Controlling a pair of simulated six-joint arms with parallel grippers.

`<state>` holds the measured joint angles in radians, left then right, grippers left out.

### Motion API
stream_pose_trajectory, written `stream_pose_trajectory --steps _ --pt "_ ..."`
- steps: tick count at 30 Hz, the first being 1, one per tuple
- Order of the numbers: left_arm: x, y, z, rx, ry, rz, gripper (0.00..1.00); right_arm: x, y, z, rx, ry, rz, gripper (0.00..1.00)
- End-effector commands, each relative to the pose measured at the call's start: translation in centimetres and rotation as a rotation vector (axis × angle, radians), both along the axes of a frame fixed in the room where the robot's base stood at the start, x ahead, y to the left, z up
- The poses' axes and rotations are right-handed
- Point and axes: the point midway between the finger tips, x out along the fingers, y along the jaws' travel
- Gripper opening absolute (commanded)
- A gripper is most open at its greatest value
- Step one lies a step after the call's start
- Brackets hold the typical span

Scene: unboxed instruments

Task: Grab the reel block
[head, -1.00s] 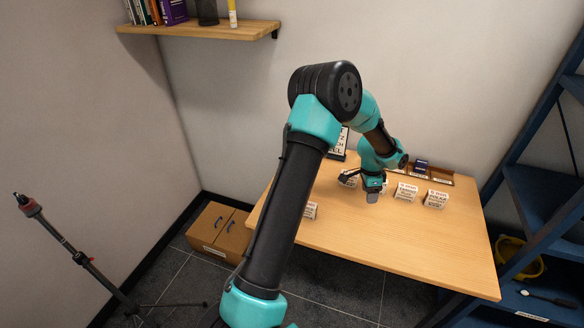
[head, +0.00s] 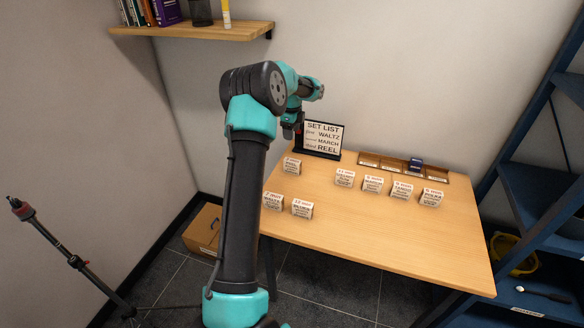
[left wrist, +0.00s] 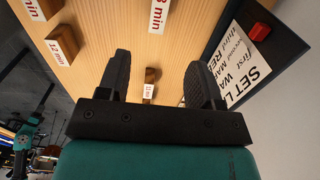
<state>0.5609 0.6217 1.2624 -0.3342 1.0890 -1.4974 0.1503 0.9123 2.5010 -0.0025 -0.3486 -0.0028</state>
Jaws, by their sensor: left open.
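Several small white-labelled blocks stand on the table: one near the sign (head: 291,166), two at the front left (head: 273,201) (head: 302,209), and a row to the right, from this block (head: 345,178) to this one (head: 431,198). Their labels give minutes and smaller words; I cannot tell which is the reel block. The set list sign (head: 323,137) names waltz, march and reel. My left gripper (head: 293,131) is open and empty, above the table's back left. In the left wrist view, a block (left wrist: 150,75) shows below, between the open fingers (left wrist: 161,82). My right gripper is not in view.
A wooden tray (head: 448,177) with compartments lies along the table's back edge, with a dark blue piece (head: 415,164) in it. A blue shelf rack (head: 528,195) stands at the right. The table's middle front (head: 390,240) is clear.

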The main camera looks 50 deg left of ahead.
Motion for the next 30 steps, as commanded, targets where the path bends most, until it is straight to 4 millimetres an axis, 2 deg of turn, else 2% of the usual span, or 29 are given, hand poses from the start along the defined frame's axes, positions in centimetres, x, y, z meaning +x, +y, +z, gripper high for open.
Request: stream_pose_trajectory --steps 5,21,25,30 --pt "0.0 0.0 -1.7 -0.002 0.004 0.0 0.6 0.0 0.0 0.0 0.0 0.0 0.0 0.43" --pt "0.0 -0.1 -10.7 -0.001 0.003 0.001 0.6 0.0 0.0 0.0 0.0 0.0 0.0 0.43" --pt "0.0 -0.1 -11.9 -0.001 0.002 0.001 0.6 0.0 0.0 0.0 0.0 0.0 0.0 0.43" --pt "0.0 -0.1 -12.2 0.0 0.0 0.001 0.6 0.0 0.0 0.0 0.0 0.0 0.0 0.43"
